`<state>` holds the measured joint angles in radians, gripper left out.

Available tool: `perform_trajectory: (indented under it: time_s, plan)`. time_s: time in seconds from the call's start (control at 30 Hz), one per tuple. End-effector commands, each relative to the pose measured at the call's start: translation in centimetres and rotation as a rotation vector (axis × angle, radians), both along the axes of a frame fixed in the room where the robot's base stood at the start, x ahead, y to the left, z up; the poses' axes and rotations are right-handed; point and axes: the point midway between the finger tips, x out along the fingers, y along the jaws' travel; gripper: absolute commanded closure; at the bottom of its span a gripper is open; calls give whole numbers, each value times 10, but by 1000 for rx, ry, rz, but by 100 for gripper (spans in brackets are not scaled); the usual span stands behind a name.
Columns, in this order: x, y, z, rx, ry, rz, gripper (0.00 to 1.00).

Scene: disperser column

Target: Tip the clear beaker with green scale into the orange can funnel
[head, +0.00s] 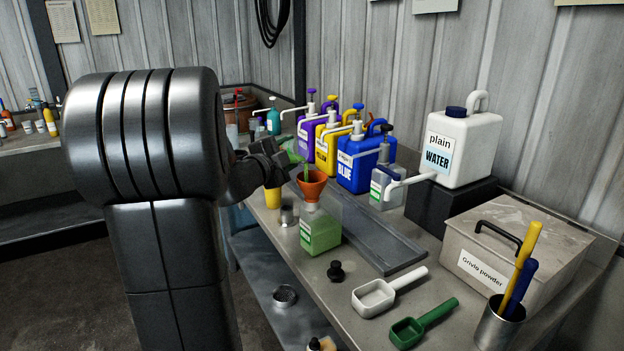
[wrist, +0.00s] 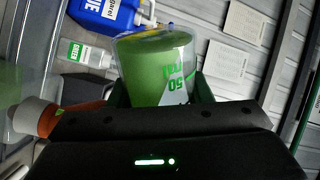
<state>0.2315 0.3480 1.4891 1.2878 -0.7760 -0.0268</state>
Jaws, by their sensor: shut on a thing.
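My gripper (head: 277,162) is shut on the clear beaker with green scale (head: 295,150), which is tilted over the orange can funnel (head: 312,184). A thin green stream runs from the beaker down into the funnel. In the wrist view the beaker (wrist: 160,72) holds green liquid, with green "50" marking on its wall. The orange funnel (wrist: 48,118) shows at the left there. The funnel sits in the neck of a clear can (head: 321,228) with a green label and green liquid inside. The gripper's fingertips are partly hidden.
Behind the funnel stand purple, yellow and blue (head: 366,160) pump jugs and a small clear bottle (head: 386,186). A white water jug (head: 462,145) stands on a black block to the right. A black cap (head: 335,270), white scoop (head: 385,293) and green scoop (head: 422,322) lie in front.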

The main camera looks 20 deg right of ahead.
Motion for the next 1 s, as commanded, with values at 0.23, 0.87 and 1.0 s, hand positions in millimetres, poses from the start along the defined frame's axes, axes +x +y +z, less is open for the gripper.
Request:
perform_trajectory:
  time_s: [0.23,0.87,1.0]
  plan:
    - [0,0,-2,19,-28,-1,77]
    - [-3,-2,1,66,-98,0,77]
    - [-4,-3,4,78,-114,-1,77]
